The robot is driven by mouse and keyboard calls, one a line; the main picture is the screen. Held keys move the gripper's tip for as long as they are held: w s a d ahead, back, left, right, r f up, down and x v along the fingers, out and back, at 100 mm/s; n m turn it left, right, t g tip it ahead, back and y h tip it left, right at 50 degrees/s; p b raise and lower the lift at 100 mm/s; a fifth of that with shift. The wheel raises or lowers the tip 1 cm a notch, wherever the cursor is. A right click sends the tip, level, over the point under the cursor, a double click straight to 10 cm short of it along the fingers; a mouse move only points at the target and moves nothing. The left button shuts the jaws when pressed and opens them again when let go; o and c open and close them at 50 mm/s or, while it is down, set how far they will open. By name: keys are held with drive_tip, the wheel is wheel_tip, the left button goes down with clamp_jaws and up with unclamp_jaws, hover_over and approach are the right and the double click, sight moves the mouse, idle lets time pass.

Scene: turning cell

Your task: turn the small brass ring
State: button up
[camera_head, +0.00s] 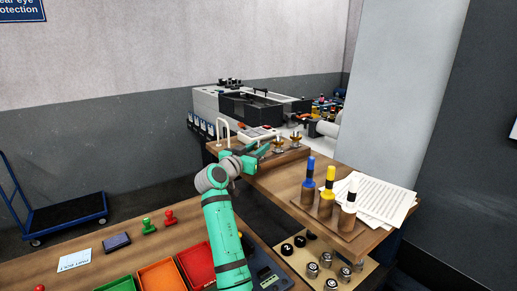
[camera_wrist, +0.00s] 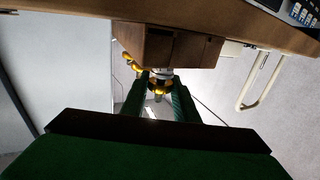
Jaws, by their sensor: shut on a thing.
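In the wrist view, the two dark green fingers of my gripper (camera_wrist: 159,92) stand on either side of a small brass ring (camera_wrist: 160,85) on a pale metal stem. My gripper is shut on the ring. The stem comes out of a brown wooden block (camera_wrist: 142,42). Another brass piece (camera_wrist: 130,62) shows just left of the fingers. In the head view, my gripper (camera_head: 263,149) is at the wooden board, beside brass fittings (camera_head: 295,140). Which fitting it holds is hard to make out there.
A grey and black machine (camera_head: 265,104) stands behind the board. Blue, yellow and white markers (camera_head: 327,190) stand in a wooden holder at right, beside papers (camera_head: 371,198). Green and red stamps (camera_head: 149,226) and an orange tray (camera_head: 161,275) are on the front bench. A white handle (camera_wrist: 262,80) shows in the wrist view.

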drive_tip(key=shift+r, duration=0.1)
drive_tip(key=o, duration=1.1)
drive_tip(key=shift+c, duration=0.2)
